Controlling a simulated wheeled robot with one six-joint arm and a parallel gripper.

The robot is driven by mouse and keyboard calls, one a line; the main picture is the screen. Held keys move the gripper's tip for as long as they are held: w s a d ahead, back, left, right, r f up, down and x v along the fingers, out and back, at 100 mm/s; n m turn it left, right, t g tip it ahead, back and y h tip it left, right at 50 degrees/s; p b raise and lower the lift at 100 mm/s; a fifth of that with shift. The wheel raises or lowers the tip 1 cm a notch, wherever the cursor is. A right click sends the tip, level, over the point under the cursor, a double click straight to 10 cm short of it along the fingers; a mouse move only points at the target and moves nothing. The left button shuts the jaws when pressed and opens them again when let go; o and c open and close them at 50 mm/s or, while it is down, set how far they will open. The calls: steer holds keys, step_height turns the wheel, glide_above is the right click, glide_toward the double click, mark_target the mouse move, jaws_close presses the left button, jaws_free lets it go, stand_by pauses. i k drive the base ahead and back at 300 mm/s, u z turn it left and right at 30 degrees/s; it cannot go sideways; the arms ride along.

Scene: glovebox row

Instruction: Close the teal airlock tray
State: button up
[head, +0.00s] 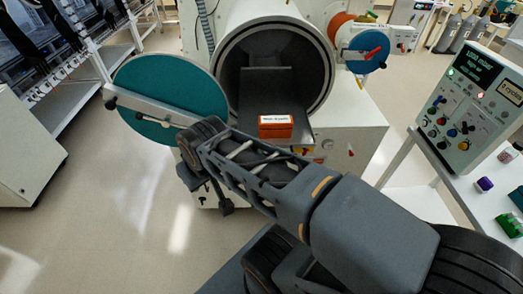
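The airlock (325,75) is a wide round chamber with its mouth open toward me. Its round teal door (170,85) stands swung out to the left, with a pale bar and dark knob across its face. A dark grey tray (285,90) sticks out of the chamber mouth. An orange-red box (275,127) with a white label sits on the tray's near part. My gripper (210,195) points down below the door's right lower edge, left of the tray. The wrist partly hides it, so its opening and any contact are unclear.
A smaller blue round door (367,53) with a red handle is at the upper right. A control panel (470,105) with knobs and a bench (485,205) with small coloured items stand on the right. Open floor (125,220) lies to the left.

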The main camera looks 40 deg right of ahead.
mark_target(266, 90)
steer(key=u, duration=0.15)
steer(key=k, duration=0.55)
steer(key=z, duration=1.1)
steer(key=i, duration=0.5)
